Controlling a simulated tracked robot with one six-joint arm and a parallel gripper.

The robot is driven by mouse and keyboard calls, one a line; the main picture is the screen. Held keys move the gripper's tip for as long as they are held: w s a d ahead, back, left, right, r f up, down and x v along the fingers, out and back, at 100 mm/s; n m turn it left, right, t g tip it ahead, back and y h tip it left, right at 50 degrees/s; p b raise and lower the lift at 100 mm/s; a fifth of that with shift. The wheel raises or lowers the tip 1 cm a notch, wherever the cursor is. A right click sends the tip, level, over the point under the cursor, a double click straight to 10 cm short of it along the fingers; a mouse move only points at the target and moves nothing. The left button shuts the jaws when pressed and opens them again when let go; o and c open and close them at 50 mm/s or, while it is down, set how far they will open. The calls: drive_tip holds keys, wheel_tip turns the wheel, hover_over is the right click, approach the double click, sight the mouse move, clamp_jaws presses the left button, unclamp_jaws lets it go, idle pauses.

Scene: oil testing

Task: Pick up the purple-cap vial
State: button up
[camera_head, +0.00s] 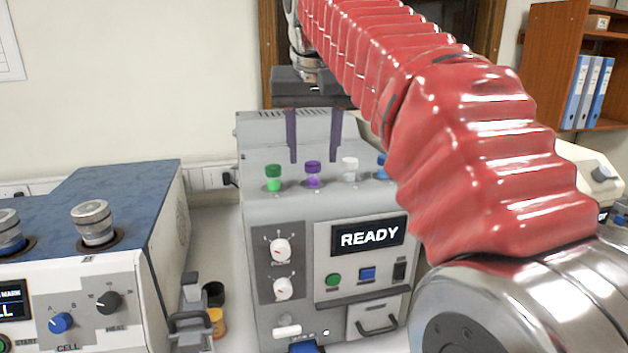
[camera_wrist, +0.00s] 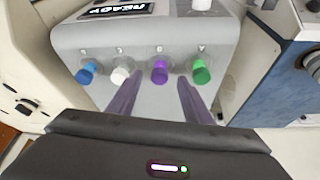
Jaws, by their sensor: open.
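The purple-cap vial (camera_head: 313,173) stands upright on top of the grey machine (camera_head: 290,208), between the green-cap vial (camera_head: 273,177) and the white-cap vial (camera_head: 349,168). A blue-cap vial (camera_head: 382,165) is at the right end, partly hidden by my arm. In the wrist view the purple cap (camera_wrist: 159,70) lies beyond my fingertips, roughly between their lines. My gripper (camera_head: 314,160) is open and empty, its two dark purple fingers pointing down behind the row of vials. It also shows in the wrist view (camera_wrist: 160,82). The exact gap to the vial is hard to tell.
The green (camera_wrist: 201,72) and white (camera_wrist: 121,75) caps sit close on either side of the purple one. A machine with a blue top (camera_head: 110,200) stands to the left. The machine's READY screen (camera_head: 368,236) faces me. A shelf with blue binders (camera_head: 590,90) is at the right.

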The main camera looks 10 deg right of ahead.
sight(313, 164)
drive_tip(key=shift+x, duration=2.55)
drive_tip(key=shift+w+d, duration=0.1)
drive_tip(key=shift+w, duration=0.1)
drive_tip(key=shift+c, duration=0.3)
drive_tip(key=c, duration=1.1)
drive_tip(key=shift+r, duration=0.1)
drive_tip(key=shift+r, duration=4.95)
